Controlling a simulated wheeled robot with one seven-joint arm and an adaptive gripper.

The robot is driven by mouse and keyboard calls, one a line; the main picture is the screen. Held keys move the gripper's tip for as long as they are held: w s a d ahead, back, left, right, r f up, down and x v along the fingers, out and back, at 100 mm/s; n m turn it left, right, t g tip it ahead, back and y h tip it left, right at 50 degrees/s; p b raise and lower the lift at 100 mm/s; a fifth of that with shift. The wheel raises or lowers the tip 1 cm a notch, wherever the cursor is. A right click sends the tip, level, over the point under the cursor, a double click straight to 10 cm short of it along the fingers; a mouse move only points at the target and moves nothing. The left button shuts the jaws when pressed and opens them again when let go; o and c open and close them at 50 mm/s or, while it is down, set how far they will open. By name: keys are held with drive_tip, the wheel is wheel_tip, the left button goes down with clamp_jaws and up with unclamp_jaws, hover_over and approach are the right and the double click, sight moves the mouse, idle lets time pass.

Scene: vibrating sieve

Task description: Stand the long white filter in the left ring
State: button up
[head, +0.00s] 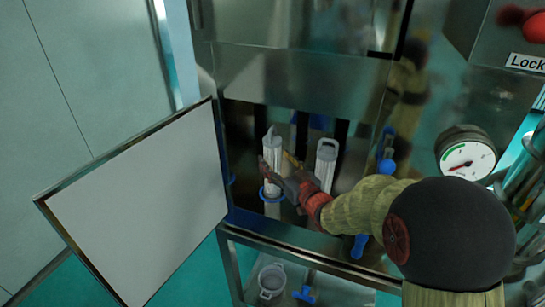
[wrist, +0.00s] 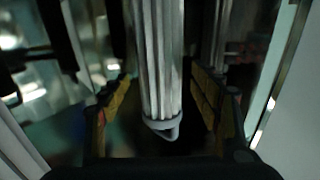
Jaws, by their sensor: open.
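A long white ribbed filter (head: 272,150) stands upright inside the open cabinet, on the left. Its lower part appears to pass down through the blue left ring (head: 264,197). My gripper (head: 277,169) is open at this filter, with its fingers on either side. In the wrist view the filter (wrist: 160,60) lies between the parted fingers (wrist: 163,105), with its looped handle end showing and gaps on both sides. A second white filter (head: 326,165) with a loop handle stands to the right; its lower part is hidden behind my arm.
The cabinet's pale door (head: 140,210) hangs open at the left. A pressure gauge (head: 466,158) and a red knob (head: 535,25) are at the right. A whitish cup (head: 271,281) and a blue valve handle (head: 304,294) are below the cabinet.

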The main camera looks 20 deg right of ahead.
drive_tip(key=v, duration=0.9)
drive_tip(key=shift+s+d, duration=0.1)
drive_tip(key=shift+s, duration=0.1)
